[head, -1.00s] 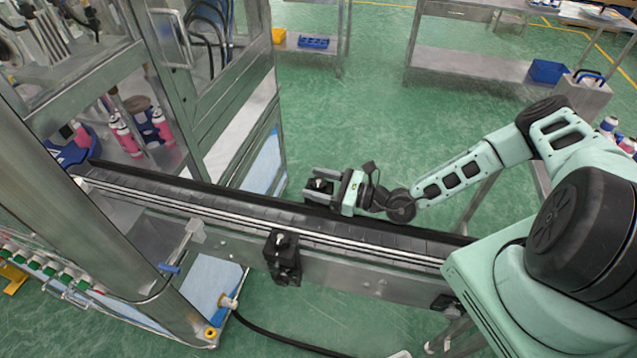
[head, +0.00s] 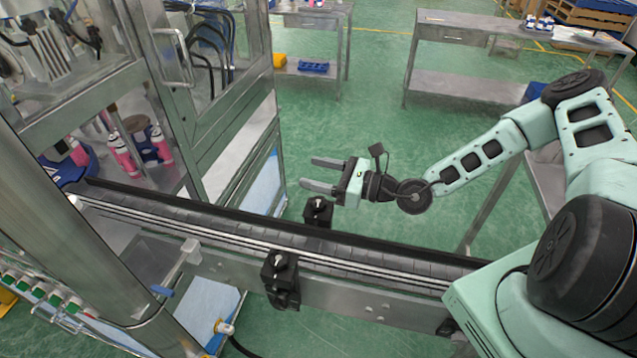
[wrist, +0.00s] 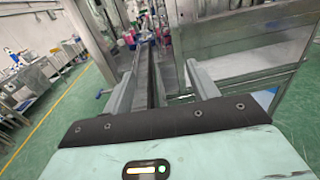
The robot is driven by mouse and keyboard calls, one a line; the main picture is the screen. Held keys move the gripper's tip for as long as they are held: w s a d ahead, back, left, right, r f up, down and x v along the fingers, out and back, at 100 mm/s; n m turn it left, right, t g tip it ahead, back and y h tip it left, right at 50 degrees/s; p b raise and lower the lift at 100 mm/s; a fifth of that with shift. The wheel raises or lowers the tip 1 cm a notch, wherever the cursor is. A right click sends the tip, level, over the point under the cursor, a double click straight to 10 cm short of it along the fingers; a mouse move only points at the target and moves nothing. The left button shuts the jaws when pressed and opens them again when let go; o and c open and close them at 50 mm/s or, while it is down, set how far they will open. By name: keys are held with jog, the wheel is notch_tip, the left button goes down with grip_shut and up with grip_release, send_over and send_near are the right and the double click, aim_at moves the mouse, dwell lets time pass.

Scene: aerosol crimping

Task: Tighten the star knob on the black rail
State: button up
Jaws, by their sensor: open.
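A black clamp block (head: 318,214) with a small pale knob (head: 319,203) on top stands at the far side of the conveyor, by the black rail (head: 210,216). A similar black block (head: 281,282) with a pale knob (head: 279,260) is on the near side. The knobs are too small to make out a star shape. My gripper (head: 315,174) is open and empty, beyond and above the far block, fingers pointing left. In the wrist view its two fingers (wrist: 163,84) are apart, with the rail (wrist: 146,75) running between them in the picture.
The conveyor (head: 360,258) runs left into a metal-framed machine (head: 205,100) with pink bottles (head: 124,158) inside. Steel tables (head: 465,82) stand at the back. Green floor lies open between the conveyor and the tables.

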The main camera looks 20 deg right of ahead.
jog(key=d+f+n+g+y+b, duration=0.1)
jog(key=d+f+n+y+b, duration=0.1)
jog(key=d+f+b, duration=0.6)
jog(key=n+g+y+b, duration=0.2)
jog(key=n+g+b, duration=0.1)
jog(key=g+b, duration=0.25)
send_near(318, 201)
jog(key=p+x, duration=0.5)
jog(key=x, duration=0.3)
jog(key=shift+a, duration=0.3)
jog(key=shift+w+a+f, duration=0.2)
jog(key=shift+w+a, duration=0.05)
jog(key=shift+a, duration=0.4)
jog(key=shift+c, duration=0.3)
jog(key=shift+m+t+h, duration=0.25)
jog(key=shift+m+h, duration=0.05)
jog(key=c, duration=0.9)
